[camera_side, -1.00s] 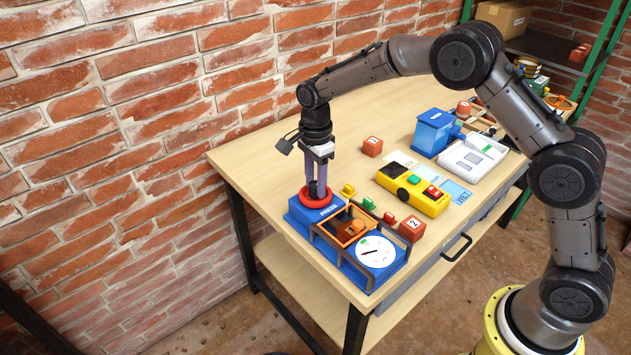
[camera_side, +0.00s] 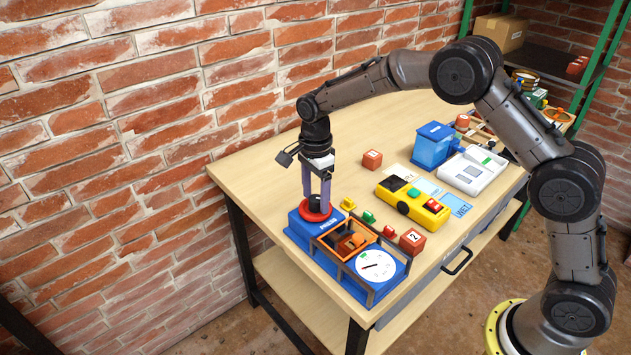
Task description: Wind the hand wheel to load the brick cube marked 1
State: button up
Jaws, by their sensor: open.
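The hand wheel is a red ring (camera_side: 307,216) with a dark knob, on the left end of a blue press (camera_side: 299,230). My gripper (camera_side: 316,203) points down over it, its two purple fingers apart with the knob low between them. Whether they touch the knob I cannot tell. In the press's open frame, inside an orange-edged window, sits a brick-coloured block (camera_side: 350,243); its mark is not readable. A white round dial (camera_side: 376,267) with a dark needle lies at the press's right end.
A brick cube marked 2 (camera_side: 412,242) stands right of the press. Small green, yellow and red pieces lie behind the press. A yellow meter (camera_side: 425,213), another brick cube (camera_side: 372,159), a blue box (camera_side: 434,146) and a white device (camera_side: 474,170) stand farther back.

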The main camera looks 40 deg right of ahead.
aim_at(315, 198)
notch_tip(315, 198, up, 14)
jog(key=shift+f, duration=0.15)
dwell(0.3)
